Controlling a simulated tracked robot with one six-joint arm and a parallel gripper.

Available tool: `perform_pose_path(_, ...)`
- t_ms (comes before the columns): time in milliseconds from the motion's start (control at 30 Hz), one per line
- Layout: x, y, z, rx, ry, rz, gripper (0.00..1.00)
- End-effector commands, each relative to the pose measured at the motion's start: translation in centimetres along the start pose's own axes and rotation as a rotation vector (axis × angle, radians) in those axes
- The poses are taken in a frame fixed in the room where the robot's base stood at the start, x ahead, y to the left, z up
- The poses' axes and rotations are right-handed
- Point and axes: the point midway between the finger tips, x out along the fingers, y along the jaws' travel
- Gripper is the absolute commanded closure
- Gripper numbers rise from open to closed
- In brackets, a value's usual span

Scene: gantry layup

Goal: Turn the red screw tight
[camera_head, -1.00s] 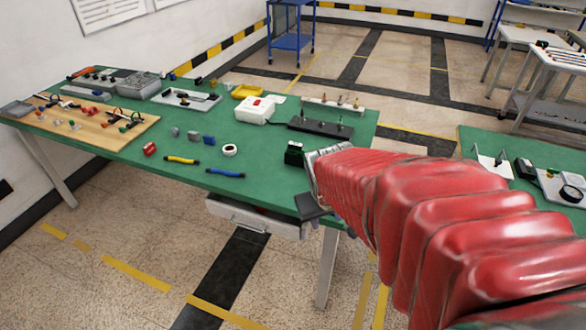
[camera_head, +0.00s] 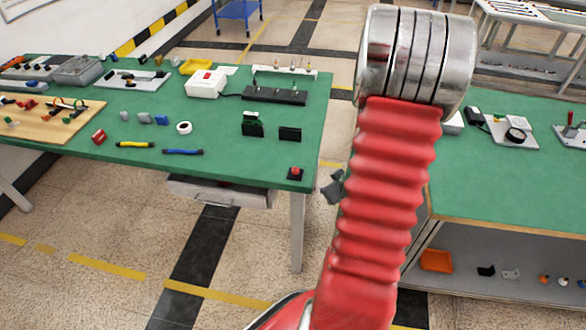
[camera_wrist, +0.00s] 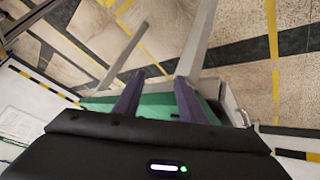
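I cannot pick out the red screw for certain. Several small red, orange and green pieces sit on a wooden board (camera_head: 60,128) at the left of the green table (camera_head: 225,140) in the head view, too small to tell apart. A small black block with a red top (camera_head: 295,173) sits at that table's near right corner. My gripper (camera_wrist: 160,76) shows in the wrist view with its two dark fingers apart and nothing between them. Beyond the fingers are a strip of green tabletop, grey legs and floor.
A white box with a red switch (camera_head: 205,84), a black rail (camera_head: 274,96), and yellow (camera_head: 134,144) and blue (camera_head: 182,152) tools lie on the table. A second green bench (camera_head: 510,180) stands at the right. Between them is a floor gap, partly filled by my arm.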

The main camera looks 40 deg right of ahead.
Motion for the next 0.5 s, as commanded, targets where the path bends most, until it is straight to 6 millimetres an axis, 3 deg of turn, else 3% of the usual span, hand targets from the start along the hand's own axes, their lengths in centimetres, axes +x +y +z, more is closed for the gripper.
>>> perform_pose_path(233,2.5,-1.3,3.2,0.023,0.162,-0.090,0.63)
perform_pose_path(500,2.2,-3.7,4.1,0.086,0.434,-0.183,0.63)
